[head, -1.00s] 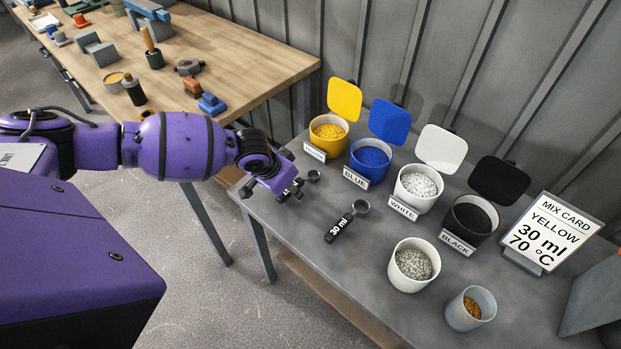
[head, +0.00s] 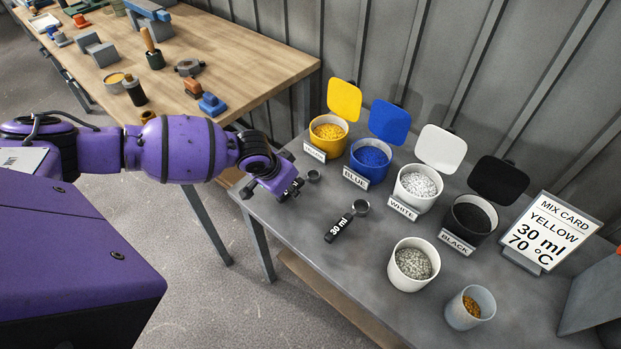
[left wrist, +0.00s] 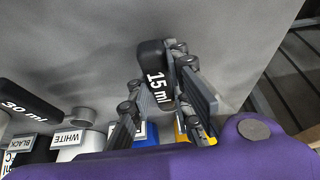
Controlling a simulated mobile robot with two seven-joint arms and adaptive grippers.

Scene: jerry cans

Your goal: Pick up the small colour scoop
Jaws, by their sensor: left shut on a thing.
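The small colour scoop has a dark handle marked 15 ml (left wrist: 154,72) in the left wrist view. Its small round cup (head: 314,176) shows at the left end of the grey bench in the head view. My left gripper (head: 292,189) is low over the bench beside that cup and covers most of the handle. In the left wrist view my left gripper (left wrist: 165,105) has its fingers on both sides of the handle, shut on it. The larger 30 ml scoop (head: 340,228) lies apart on the bench. My right gripper is not in view.
Open pots of yellow (head: 327,133), blue (head: 369,160), white (head: 417,187) and black (head: 469,218) stand along the wall. A white pot of grey granules (head: 411,264) and a small cup (head: 470,307) stand nearer. A mix card (head: 552,232) is at right.

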